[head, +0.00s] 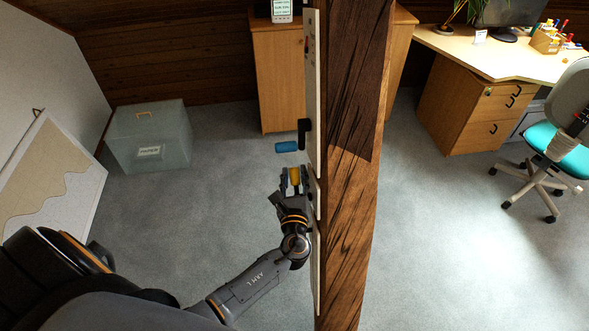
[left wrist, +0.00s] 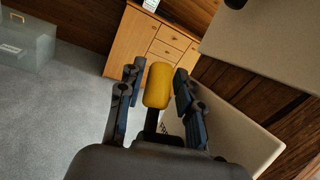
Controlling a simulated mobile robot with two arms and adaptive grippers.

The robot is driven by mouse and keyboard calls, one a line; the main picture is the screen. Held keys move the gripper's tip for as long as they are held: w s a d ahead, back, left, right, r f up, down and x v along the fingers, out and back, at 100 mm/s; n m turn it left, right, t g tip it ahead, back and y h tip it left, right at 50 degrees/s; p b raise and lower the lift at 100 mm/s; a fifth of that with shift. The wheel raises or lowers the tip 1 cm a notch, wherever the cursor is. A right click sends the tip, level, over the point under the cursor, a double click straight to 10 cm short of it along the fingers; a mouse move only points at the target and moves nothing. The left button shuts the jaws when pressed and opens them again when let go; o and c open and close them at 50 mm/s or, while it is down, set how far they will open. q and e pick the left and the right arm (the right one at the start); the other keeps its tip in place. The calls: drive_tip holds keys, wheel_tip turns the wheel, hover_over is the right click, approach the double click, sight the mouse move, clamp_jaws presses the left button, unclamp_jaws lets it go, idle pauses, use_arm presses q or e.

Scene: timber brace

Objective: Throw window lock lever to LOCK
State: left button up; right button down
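The yellow-gripped lever (head: 294,175) sits on the left side of the pale strip (head: 313,100) along the timber post. In the left wrist view, its yellow grip (left wrist: 158,85) stands upright on a dark stem between my fingers. My left gripper (head: 294,180) is open, with one finger on either side of the yellow grip; narrow gaps seem to show. It also shows in the left wrist view (left wrist: 159,92). A blue-gripped handle (head: 287,146) with a black mount sits farther along the strip. I see no readable LOCK mark. My right gripper is not in view.
The timber post (head: 350,190) divides the room close to my left arm. A wooden cabinet (head: 278,80) and a translucent bin (head: 150,135) stand behind, left of the post. A desk (head: 480,55) and a teal chair (head: 545,140) stand right of it. Grey carpet lies clear between them.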

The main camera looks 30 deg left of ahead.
use_arm(q)
drive_tip(key=shift+w+a, duration=0.3)
drive_tip(key=shift+w, duration=0.25)
clamp_jaws()
